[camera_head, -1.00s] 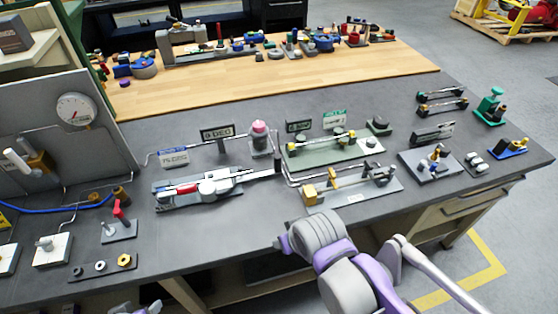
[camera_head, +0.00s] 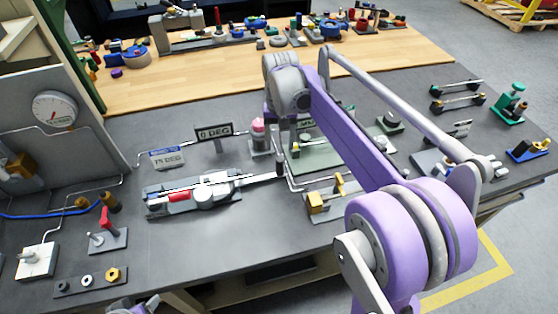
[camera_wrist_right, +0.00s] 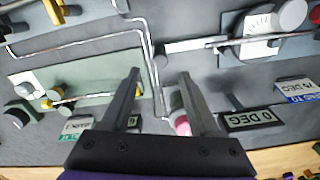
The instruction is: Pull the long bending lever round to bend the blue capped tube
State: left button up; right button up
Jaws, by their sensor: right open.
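The tube bender (camera_head: 205,195) lies on the grey bench, with a red part on its left half. Its long silver lever (camera_head: 255,178) reaches right to a dark upright end. In the right wrist view the lever (camera_wrist_right: 190,45) lies beyond the fingertips. My right gripper (camera_head: 286,145) points down above the lever's right end. In the wrist view its two dark fingers (camera_wrist_right: 160,76) are apart with nothing gripped between them. I cannot make out the blue cap of the tube clearly.
A 0 DEG sign (camera_head: 214,133) and a 75 DEG sign (camera_head: 168,158) stand behind the bender. A pink-topped post (camera_head: 258,132) is close by my right gripper. Thin bent silver pipes run nearby. The bench in front of the bender is clear.

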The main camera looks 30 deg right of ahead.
aim_at(280, 159)
notch_tip(280, 159, down, 9)
jog(key=shift+r, duration=0.1)
dwell(0.3)
grip_shut()
dwell(1.3)
